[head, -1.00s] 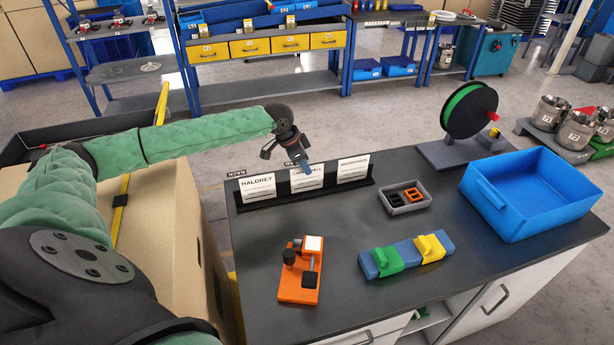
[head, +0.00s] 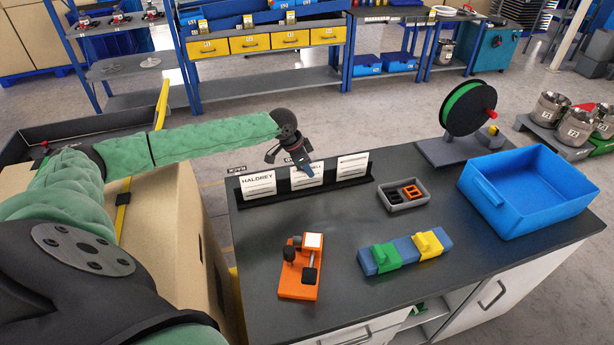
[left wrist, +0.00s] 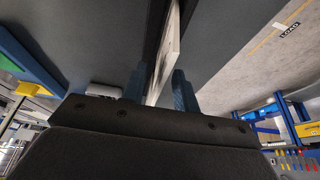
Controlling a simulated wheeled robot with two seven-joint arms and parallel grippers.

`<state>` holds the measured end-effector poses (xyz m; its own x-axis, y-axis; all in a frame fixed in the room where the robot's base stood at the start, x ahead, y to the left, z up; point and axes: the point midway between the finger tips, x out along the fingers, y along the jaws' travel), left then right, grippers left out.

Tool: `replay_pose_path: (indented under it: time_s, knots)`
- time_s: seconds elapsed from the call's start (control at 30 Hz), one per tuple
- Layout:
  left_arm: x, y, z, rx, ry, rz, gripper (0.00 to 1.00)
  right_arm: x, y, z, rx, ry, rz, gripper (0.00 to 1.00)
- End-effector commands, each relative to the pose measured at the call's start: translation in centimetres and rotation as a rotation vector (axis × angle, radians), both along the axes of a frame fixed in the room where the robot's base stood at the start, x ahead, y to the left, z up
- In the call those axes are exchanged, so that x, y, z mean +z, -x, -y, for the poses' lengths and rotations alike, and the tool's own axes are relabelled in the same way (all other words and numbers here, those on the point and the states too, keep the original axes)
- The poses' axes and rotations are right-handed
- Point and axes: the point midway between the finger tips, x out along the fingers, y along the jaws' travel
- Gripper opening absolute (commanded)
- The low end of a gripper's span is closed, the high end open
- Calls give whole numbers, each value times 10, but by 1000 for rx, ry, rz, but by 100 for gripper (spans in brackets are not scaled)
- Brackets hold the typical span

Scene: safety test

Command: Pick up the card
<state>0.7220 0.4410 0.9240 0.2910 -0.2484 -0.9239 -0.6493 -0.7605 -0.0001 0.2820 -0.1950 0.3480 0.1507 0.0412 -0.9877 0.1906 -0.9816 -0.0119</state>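Three white cards stand upright in a black rack at the back left of the dark table. The left card (head: 258,184) reads HALDREY. The middle card (head: 307,178) is partly covered by my left gripper (head: 303,168). The right card (head: 352,166) stands clear of it. In the left wrist view, the blue fingers of my left gripper (left wrist: 160,88) are apart, with a card (left wrist: 168,52) seen nearly edge-on between them. I cannot tell whether either finger touches it. My right gripper is not in view.
An orange fixture (head: 300,280), a blue block with green and yellow pieces (head: 405,252), a small grey tray (head: 392,205), a blue bin (head: 548,212) and a green spool (head: 468,108) stand on the table.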

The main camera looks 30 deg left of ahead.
Motion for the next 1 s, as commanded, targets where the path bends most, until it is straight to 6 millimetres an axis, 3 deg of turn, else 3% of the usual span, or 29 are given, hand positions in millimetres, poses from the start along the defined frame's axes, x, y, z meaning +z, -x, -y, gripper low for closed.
replay_pose_path:
  time_s: [0.57, 0.6, 0.73, 0.77, 1.0]
  knots:
    - [-3, 0, 0, 0, 0, 0, 30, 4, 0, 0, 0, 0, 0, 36]
    - [-3, 0, 0, 0, 0, 0, 28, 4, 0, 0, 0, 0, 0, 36]
    - [-3, 0, 0, 0, 0, 0, 2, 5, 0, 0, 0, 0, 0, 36]
    - [-3, 0, 0, 0, 0, 0, 0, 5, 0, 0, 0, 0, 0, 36]
    - [-3, 0, 0, 0, 0, 0, 0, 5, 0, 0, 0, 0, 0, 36]
